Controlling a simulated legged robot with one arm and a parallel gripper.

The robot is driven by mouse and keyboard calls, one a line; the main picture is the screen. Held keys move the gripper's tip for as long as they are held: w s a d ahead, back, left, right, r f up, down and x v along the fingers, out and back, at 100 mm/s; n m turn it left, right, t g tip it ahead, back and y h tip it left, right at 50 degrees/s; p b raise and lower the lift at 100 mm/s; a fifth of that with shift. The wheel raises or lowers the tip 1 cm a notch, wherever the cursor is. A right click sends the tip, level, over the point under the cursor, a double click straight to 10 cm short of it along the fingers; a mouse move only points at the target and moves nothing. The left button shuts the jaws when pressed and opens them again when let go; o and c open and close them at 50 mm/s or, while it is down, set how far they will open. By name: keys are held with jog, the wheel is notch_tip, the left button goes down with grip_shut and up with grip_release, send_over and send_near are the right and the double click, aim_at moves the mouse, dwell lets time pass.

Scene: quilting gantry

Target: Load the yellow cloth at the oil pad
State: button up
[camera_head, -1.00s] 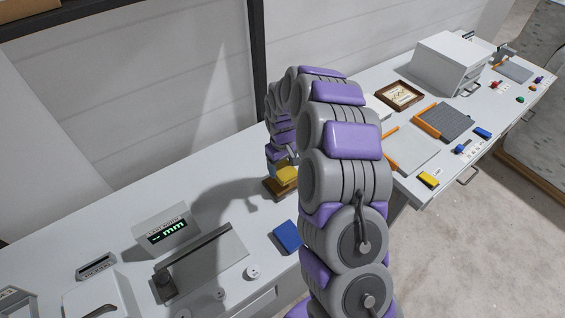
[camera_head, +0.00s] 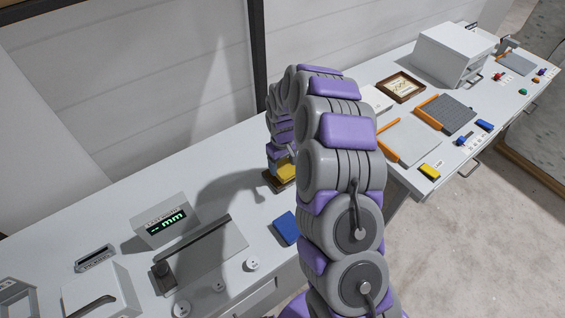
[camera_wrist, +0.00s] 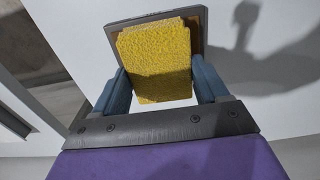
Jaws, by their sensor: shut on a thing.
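The yellow cloth (camera_wrist: 155,55) is a thick, rough-textured block between the two blue fingers of my gripper (camera_wrist: 160,84) in the wrist view. My gripper is shut on it. In the head view the cloth (camera_head: 286,172) shows small below my arm's end. The oil pad, a brown pad in a dark grey frame (camera_wrist: 204,20), lies directly behind the cloth in the wrist view, mostly covered by it. In the head view the pad's edge (camera_head: 269,181) shows just under the cloth. I cannot tell whether cloth and pad touch.
A blue block (camera_head: 286,228) lies in front of the pad. A digital mm display (camera_head: 165,222) and a long grey device (camera_head: 203,257) stand to the left. A grey board (camera_head: 408,140), a yellow block (camera_head: 430,171) and a white cabinet (camera_head: 453,57) are on the right-hand bench.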

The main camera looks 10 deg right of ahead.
aim_at(283, 165)
jog(key=shift+f, duration=0.5)
dwell(1.5)
jog(key=shift+r, duration=0.1)
jog(key=shift+r+p, duration=1)
jog(key=shift+r, duration=2.45)
